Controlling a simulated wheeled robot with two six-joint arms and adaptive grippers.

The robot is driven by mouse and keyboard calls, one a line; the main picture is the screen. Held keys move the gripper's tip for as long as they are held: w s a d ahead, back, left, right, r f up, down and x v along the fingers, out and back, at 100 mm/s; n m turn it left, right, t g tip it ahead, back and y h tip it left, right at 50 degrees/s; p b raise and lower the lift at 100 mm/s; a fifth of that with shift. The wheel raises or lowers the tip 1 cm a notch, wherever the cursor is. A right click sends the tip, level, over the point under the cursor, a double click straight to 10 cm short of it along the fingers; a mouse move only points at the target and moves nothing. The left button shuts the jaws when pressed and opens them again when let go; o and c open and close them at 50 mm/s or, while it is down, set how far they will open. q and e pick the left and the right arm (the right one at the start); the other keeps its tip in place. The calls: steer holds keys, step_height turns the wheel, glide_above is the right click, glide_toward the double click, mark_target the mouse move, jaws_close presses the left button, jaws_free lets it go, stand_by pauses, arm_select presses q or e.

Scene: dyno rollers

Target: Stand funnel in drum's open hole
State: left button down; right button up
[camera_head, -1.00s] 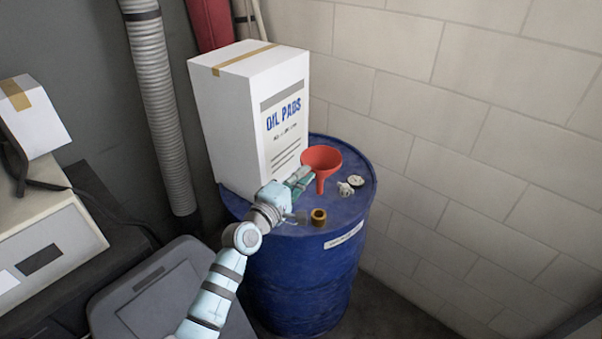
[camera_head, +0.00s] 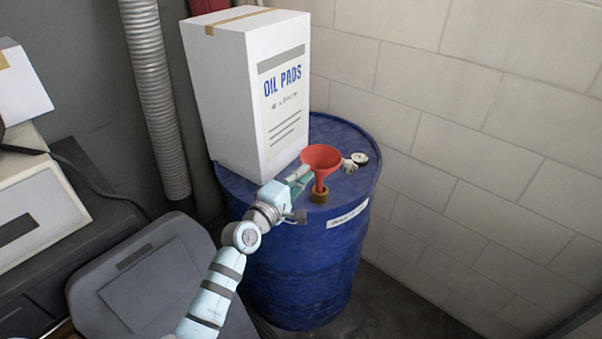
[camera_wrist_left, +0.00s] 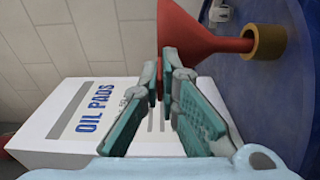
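The red funnel (camera_head: 321,157) is upright, wide mouth up, over the brass-coloured ring (camera_head: 320,196) of the hole in the blue drum's (camera_head: 300,270) top. My left gripper (camera_head: 302,177) is at the funnel's near left side. In the left wrist view its fingers (camera_wrist_left: 168,75) are closed about the funnel's (camera_wrist_left: 190,30) rim wall, with a red strip between them. The spout end meets the brass ring (camera_wrist_left: 265,42) there. I cannot tell whether the tip is inside the hole. My right gripper is in neither view.
A tall white box marked OIL PADS (camera_head: 255,95) stands on the drum, close behind my left gripper. Small white and dark items (camera_head: 355,161) lie on the drum right of the funnel. A block wall (camera_head: 470,120) is behind. A grey bin (camera_head: 140,285) stands front left.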

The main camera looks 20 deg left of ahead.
arm_select(q)
steer(key=shift+f+b, duration=0.5)
steer(key=shift+f, duration=0.4)
steer(key=c, duration=1.7)
jaws_free()
